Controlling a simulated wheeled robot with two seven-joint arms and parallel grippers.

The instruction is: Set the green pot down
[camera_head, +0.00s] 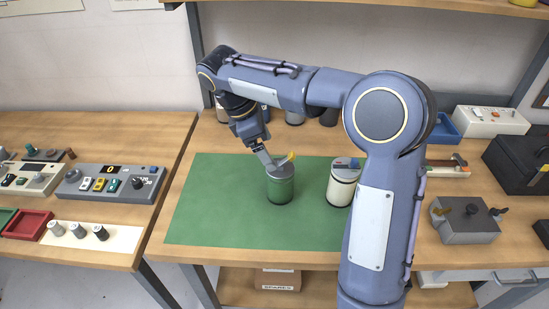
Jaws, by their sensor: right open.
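The green pot (280,189) is a small cylinder with a grey top and a yellow piece on it. It stands upright on the green mat (205,210). My right gripper (268,163) reaches down from the upper left and is at the pot's top edge, with its jaws open. I cannot tell whether a finger touches the pot. A cream pot (341,190) with a dark rim stands to the right on the mat, partly behind my right arm. My left gripper is not in view.
A grey box with knobs (465,222) and a black case (518,163) are at the right. The mat's left part is clear.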

